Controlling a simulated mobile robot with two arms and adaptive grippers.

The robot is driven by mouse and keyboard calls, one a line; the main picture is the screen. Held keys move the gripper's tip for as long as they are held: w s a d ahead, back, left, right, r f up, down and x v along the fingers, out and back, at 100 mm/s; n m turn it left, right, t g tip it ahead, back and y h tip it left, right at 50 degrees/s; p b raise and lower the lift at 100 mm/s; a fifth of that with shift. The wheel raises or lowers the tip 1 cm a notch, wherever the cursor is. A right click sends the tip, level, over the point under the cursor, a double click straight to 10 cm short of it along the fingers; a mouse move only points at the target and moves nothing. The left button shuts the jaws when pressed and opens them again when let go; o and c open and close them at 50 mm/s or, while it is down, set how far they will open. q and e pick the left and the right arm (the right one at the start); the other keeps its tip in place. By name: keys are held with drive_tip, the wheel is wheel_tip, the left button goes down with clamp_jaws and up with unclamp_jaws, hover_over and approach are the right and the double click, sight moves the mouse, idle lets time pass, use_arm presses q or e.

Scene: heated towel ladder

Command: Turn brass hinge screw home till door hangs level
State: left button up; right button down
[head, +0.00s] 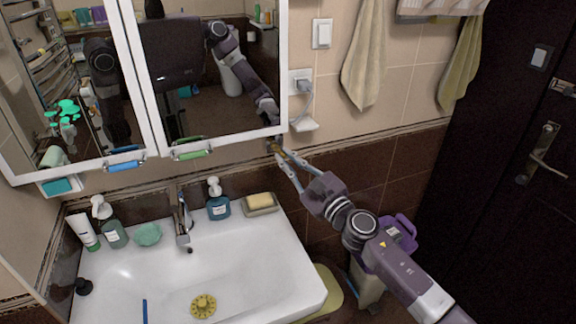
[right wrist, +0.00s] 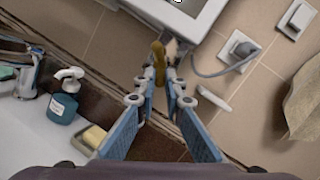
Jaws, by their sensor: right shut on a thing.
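The mirrored cabinet has two white-framed doors; the right door (head: 210,75) has a green handle (head: 190,153) and the left door (head: 75,90) a blue one. My right gripper (head: 279,150) reaches up to the lower right corner of the right door. Its fingers are shut on a brass-coloured piece, which I take for the hinge screw (right wrist: 158,60), right by the white frame corner (right wrist: 180,22) in the right wrist view. The fingers hide part of it, and I cannot tell how deep it sits. Whether the door hangs level is unclear from this angle. My left gripper is not in view.
Below is a white sink (head: 270,255) with a tap (head: 182,220), a blue soap bottle (head: 218,203) and a soap dish (head: 261,205). A plugged socket (head: 301,82) is right of the cabinet. A towel (head: 368,60) hangs further right.

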drive_tip(key=shift+f+m, duration=0.1)
drive_tip(key=shift+m, duration=0.2)
drive_tip(key=c, duration=2)
unclamp_jaws()
drive_tip(key=v, duration=1.2)
drive_tip(key=shift+f, duration=0.1)
drive_tip(key=shift+o, duration=0.3)
